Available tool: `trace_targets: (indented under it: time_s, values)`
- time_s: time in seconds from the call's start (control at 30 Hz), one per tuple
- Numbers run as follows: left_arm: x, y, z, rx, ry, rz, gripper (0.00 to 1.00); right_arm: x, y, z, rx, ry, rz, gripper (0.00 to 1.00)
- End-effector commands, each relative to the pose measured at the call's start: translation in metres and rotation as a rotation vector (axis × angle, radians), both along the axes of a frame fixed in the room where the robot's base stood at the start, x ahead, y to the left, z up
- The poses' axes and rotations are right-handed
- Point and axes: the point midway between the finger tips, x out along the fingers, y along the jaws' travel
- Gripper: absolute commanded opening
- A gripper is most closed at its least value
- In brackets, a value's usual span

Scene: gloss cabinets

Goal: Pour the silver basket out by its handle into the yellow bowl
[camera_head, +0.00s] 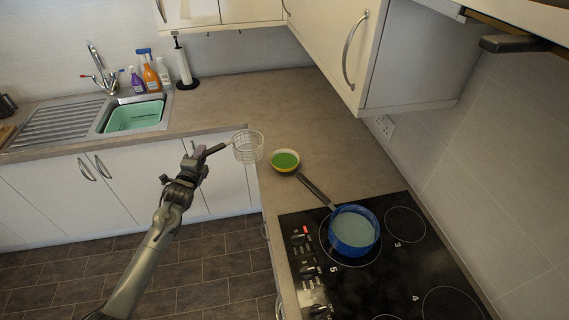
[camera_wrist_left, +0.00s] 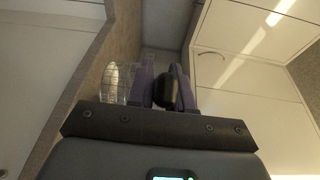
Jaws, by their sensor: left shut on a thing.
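The silver wire basket (camera_head: 248,147) is held by its dark handle (camera_head: 215,149), upright or nearly so, beside the counter's inner corner. My left gripper (camera_head: 199,155) is shut on that handle, to the left of the basket. In the left wrist view the basket (camera_wrist_left: 117,82) shows at the left of the fingers (camera_wrist_left: 165,88), with something pale inside that I cannot make out. The yellow bowl (camera_head: 285,167) sits on the counter just right of and below the basket in the head view, and its inside looks green. My right gripper is not in view.
A blue pan (camera_head: 353,230) with pale contents stands on the black hob (camera_head: 400,262), its handle pointing towards the bowl. A sink with a green basin (camera_head: 134,115), bottles (camera_head: 151,78) and a paper towel holder (camera_head: 184,66) are at the back left. Wall cabinets (camera_head: 345,45) hang above.

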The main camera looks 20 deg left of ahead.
Motion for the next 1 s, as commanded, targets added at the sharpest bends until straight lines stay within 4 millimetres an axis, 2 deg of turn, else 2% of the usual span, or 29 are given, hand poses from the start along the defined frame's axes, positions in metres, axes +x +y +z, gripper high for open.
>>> trace_targets:
  time_s: [0.47,0.8,1.0]
  values:
    - [0.001,-0.001,0.007,0.004,-0.003,-0.001,0.00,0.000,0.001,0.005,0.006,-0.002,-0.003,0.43]
    - [0.001,-0.001,0.031,0.005,-0.003,0.000,0.00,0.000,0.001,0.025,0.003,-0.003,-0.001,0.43]
    - [0.001,-0.001,0.035,0.004,-0.003,0.000,0.00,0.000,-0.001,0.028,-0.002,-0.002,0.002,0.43]
